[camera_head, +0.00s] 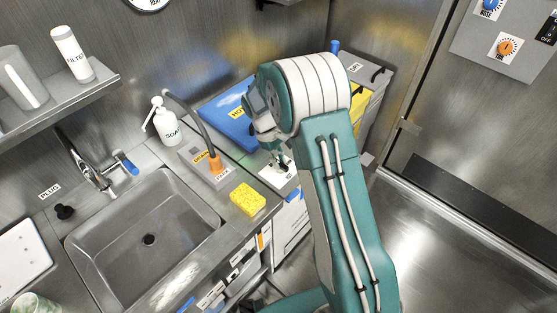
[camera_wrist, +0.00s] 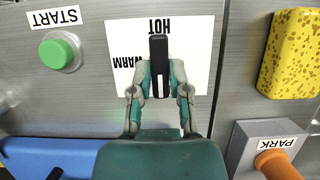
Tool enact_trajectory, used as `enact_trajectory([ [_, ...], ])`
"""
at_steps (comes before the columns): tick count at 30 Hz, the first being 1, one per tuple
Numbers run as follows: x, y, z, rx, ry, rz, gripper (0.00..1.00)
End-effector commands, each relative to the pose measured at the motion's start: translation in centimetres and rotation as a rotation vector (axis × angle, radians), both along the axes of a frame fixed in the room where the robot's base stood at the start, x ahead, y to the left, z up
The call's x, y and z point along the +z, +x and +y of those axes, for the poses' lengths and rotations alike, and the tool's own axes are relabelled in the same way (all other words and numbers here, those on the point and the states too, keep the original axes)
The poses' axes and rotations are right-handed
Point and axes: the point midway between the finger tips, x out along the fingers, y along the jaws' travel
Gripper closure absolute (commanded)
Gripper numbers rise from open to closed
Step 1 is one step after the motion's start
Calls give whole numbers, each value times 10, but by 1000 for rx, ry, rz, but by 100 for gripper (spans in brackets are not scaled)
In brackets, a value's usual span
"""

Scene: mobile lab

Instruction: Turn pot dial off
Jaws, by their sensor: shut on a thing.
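The black dial (camera_wrist: 159,52) stands on a white label card marked HOT and WARM, which reads upside down in the wrist view. The dial's long handle runs up and down in that view, with a white line on its lower part. My gripper (camera_wrist: 160,75) is shut on the dial, one finger on each side of it. The rest of the card is hidden behind the fingers. In the head view my gripper (camera_head: 279,159) is over the white card (camera_head: 277,178) on the steel counter, and the dial is too small to make out clearly.
A green START button (camera_wrist: 60,51) is left of the dial in the wrist view. A yellow sponge (camera_wrist: 291,52) and the PARK holder (camera_wrist: 252,140) with an orange plug are to the right. A blue HOT panel (camera_head: 232,128) lies behind my gripper. The sink (camera_head: 150,235) is left.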

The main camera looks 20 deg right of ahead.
Motion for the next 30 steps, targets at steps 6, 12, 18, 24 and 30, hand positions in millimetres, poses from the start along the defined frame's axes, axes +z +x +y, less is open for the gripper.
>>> enact_trajectory([
  [6,1,2,1,11,1,-7,100],
  [12,1,2,0,10,0,-6,100],
  [18,1,1,0,10,0,-4,43],
  [24,0,0,0,8,0,-1,43],
  [30,11,5,3,8,0,-3,43],
])
